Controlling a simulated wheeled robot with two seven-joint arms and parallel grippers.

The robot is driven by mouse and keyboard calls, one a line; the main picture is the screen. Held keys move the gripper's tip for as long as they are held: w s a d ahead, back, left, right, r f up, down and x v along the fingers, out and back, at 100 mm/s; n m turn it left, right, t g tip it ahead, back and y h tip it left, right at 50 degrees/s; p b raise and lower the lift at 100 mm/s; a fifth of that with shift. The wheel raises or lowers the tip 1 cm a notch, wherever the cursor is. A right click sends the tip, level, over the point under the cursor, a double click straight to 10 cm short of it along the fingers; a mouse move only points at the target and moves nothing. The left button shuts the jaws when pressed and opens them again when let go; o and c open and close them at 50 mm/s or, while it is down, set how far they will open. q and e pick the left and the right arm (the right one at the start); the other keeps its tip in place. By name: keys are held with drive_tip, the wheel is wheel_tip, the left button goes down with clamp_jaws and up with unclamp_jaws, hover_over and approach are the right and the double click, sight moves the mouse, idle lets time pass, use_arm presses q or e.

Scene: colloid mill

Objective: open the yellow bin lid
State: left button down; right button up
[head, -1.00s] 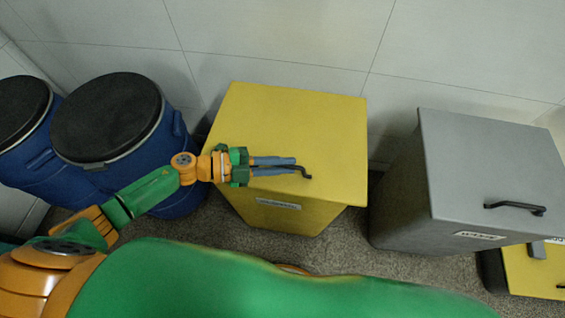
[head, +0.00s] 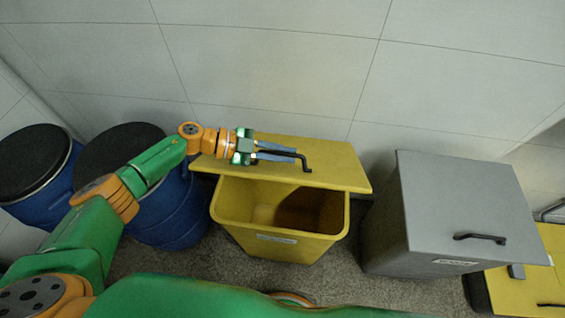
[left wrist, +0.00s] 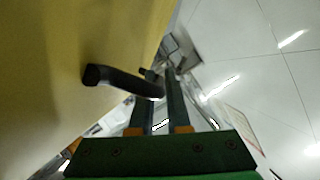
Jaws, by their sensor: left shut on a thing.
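The yellow bin (head: 285,248) stands against the wall in the head view, its front label facing me. Its yellow lid (head: 335,163) is raised and tilted back at the rear, so the opening and the inside show. My left gripper (head: 293,156) is at the lid's black handle (head: 306,165), its fingers shut on it. In the left wrist view the black handle (left wrist: 125,82) runs from the yellow lid (left wrist: 75,70) to between the fingers (left wrist: 162,95). The handle's far end is hidden by my gripper. My right gripper is not in view.
A grey lidded bin (head: 465,205) with a black handle stands to the right, with another yellow lidded container (head: 525,285) beyond it. Blue drums (head: 165,215) with black lids stand on the left, close to my left arm. The wall is close behind the lid.

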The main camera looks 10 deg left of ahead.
use_arm(q)
drive_tip(key=shift+w+r, duration=0.2)
drive_tip(key=shift+r, duration=0.05)
